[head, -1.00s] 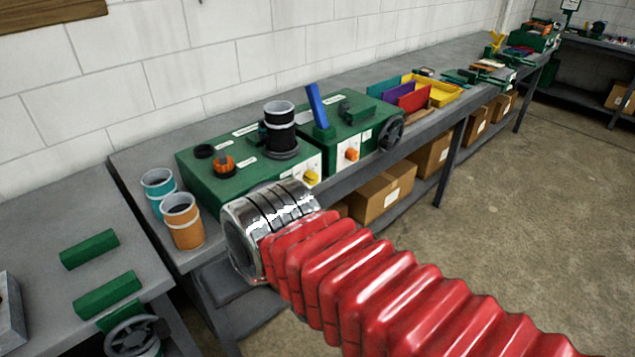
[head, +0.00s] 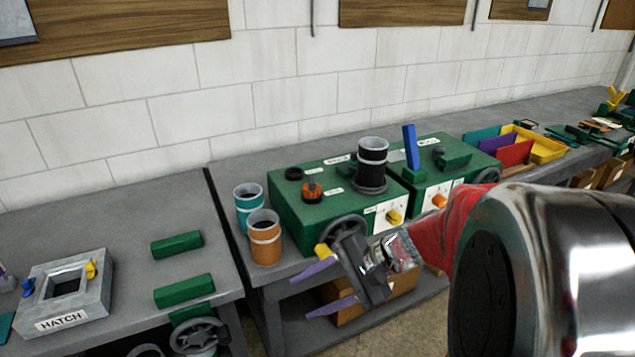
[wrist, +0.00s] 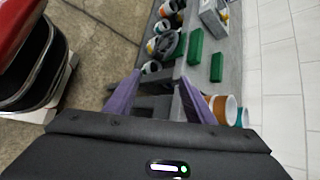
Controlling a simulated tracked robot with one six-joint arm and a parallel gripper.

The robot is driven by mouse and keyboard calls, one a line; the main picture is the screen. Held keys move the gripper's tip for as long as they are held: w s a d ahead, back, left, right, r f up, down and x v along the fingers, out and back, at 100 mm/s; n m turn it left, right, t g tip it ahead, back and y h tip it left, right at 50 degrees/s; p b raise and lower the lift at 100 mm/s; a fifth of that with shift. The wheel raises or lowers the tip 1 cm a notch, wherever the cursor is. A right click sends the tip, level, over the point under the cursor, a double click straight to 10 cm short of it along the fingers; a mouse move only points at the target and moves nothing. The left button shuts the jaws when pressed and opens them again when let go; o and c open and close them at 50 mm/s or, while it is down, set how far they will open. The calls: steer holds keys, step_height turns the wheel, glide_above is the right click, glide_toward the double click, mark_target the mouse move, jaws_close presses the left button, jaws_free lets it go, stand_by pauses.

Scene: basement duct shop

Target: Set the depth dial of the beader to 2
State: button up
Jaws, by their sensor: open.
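Two green machines stand side by side on the bench in the head view; their labels are too small to read, so I cannot tell which is the beader. The left machine (head: 320,212) has a yellow dial (head: 394,216) on a white front plate and an orange knob (head: 312,192) on top. The right machine (head: 455,153) has an orange dial (head: 439,201) on its white front plate. Dial numbers are not legible. My gripper (head: 300,298) is open and empty, in front of and below the left machine. Its purple fingers also show in the wrist view (wrist: 160,78), apart from everything.
Orange (head: 265,240) and teal (head: 248,205) cups stand left of the machines. A dark handwheel (head: 343,230) sits at the left machine's front, close behind my gripper. Green blocks (head: 177,244) and a hatch box (head: 65,290) lie on the left bench. Boxes fill the lower shelf.

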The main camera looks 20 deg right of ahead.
steer(key=w+d+m+t, duration=0.4)
steer(key=d+m, duration=0.1)
steer(key=d, duration=0.2)
steer(key=m+t+h, duration=0.8)
steer(key=m+t, duration=0.1)
steer(key=m, duration=0.5)
glide_toward(398, 221)
steer(key=s, duration=0.5)
steer(key=shift+f, duration=0.1)
steer(key=w, duration=1.4)
steer(key=shift+a, duration=0.3)
steer(key=shift+s, duration=0.1)
steer(key=c, duration=1.1)
